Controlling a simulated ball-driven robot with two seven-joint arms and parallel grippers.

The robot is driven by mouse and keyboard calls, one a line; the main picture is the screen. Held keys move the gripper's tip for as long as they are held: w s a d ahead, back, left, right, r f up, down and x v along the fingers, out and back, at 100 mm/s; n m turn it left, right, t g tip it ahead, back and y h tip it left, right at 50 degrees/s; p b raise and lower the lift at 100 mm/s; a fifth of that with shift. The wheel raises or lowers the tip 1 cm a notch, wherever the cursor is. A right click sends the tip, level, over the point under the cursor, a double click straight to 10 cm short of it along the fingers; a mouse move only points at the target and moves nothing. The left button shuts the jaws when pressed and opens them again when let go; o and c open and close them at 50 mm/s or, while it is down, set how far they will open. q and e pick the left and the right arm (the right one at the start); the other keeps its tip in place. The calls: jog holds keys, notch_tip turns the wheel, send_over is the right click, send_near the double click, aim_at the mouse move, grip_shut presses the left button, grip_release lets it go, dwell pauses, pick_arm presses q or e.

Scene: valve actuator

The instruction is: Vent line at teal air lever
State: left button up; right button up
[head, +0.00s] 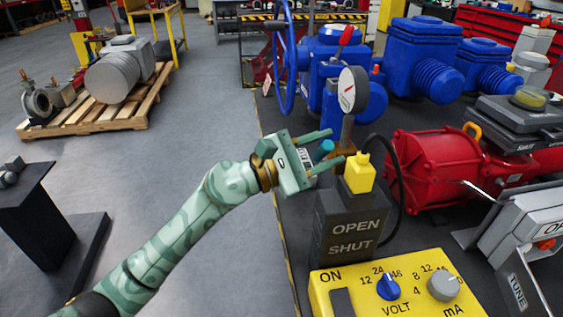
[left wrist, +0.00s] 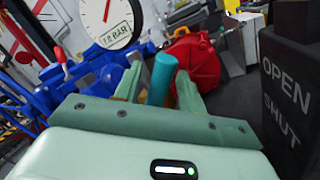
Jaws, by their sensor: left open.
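The teal air lever (head: 323,149) is a short teal cylinder below the pressure gauge (head: 353,90). In the left wrist view the lever (left wrist: 161,79) stands between the two fingers of my left gripper (left wrist: 158,88). The jaws are open with a finger on each side of it; I cannot tell whether either touches it. In the head view my left gripper (head: 332,147) reaches in from the left, partly hiding the lever and its mount. The gauge (left wrist: 108,20) reads in bar at the top of the wrist view. My right gripper is not in view.
A yellow plug (head: 359,173) with a black cable sits on the dark OPEN/SHUT box (head: 350,235) right beside the gripper. A yellow volt/mA box (head: 395,290) stands in front. Blue valve bodies (head: 420,55) and a red actuator (head: 433,160) lie behind.

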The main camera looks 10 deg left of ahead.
pick_arm(q)
jog(key=b+v, duration=0.2)
jog(key=v, duration=1.4)
jog(key=shift+a, duration=0.15)
